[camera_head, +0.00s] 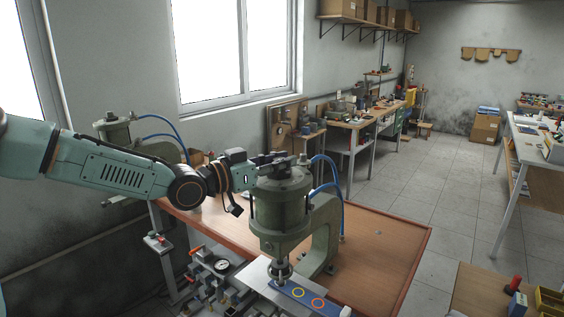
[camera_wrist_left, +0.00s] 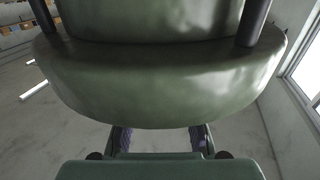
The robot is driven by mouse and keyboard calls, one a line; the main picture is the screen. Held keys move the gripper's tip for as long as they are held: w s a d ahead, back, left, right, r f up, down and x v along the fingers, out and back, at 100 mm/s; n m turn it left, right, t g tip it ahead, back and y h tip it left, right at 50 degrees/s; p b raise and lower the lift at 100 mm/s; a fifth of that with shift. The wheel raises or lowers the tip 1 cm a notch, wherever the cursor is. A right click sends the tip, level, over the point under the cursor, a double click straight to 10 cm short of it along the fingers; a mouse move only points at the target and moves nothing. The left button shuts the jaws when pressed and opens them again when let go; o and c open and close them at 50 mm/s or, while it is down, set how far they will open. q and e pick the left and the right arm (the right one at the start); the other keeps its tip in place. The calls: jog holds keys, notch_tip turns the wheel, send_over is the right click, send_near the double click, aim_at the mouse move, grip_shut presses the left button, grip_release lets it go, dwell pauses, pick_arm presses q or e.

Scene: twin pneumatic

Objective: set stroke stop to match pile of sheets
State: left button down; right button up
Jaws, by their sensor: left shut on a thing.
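A green pneumatic press (camera_head: 278,210) stands on the wooden bench, its ram over a metal plate. A blue flat piece with yellow and orange rings (camera_head: 308,298) lies below beside the ram; I cannot make out how many sheets are there. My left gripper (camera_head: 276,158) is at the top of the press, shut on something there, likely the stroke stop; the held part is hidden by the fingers. In the left wrist view the press's green rounded head (camera_wrist_left: 165,85) fills the upper middle, and my gripper's fingers (camera_wrist_left: 160,140) show below it. My right gripper is not in view.
A second green press (camera_head: 116,131) stands behind my left arm. Blue hoses (camera_head: 326,165) curve beside the near press. The wooden benchtop (camera_head: 375,250) right of the press is clear.

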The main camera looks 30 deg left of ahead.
pick_arm(q)
jog(key=shift+f+m+g+h+p, duration=0.2)
jog(key=shift+m+g+h, duration=0.65)
jog(key=shift+h, duration=0.3)
jog(key=shift+f+m+g+h+p, duration=0.15)
jog(key=shift+m+g+h, duration=0.5)
jog(key=shift+m+h, duration=0.4)
jog(key=m+g+h, duration=0.2)
jog(key=shift+h, duration=0.3)
jog(key=m+g+h+b, duration=0.1)
jog(key=m+g+h, duration=0.1)
jog(key=g, duration=0.2)
jog(key=shift+s+m, duration=0.1)
jog(key=shift+m, duration=0.3)
jog(key=shift+r+m+g+h+b, duration=0.1)
jog(key=shift+m+g+h+b, duration=0.8)
jog(key=shift+g, duration=0.4)
jog(key=shift+r+g+b, duration=0.1)
jog(key=shift+g+b, duration=0.2)
jog(key=shift+g, duration=0.2)
jog(key=shift+s+r+m+g, duration=0.15)
jog(key=shift+m+g, duration=0.15)
jog(key=shift+m, duration=0.2)
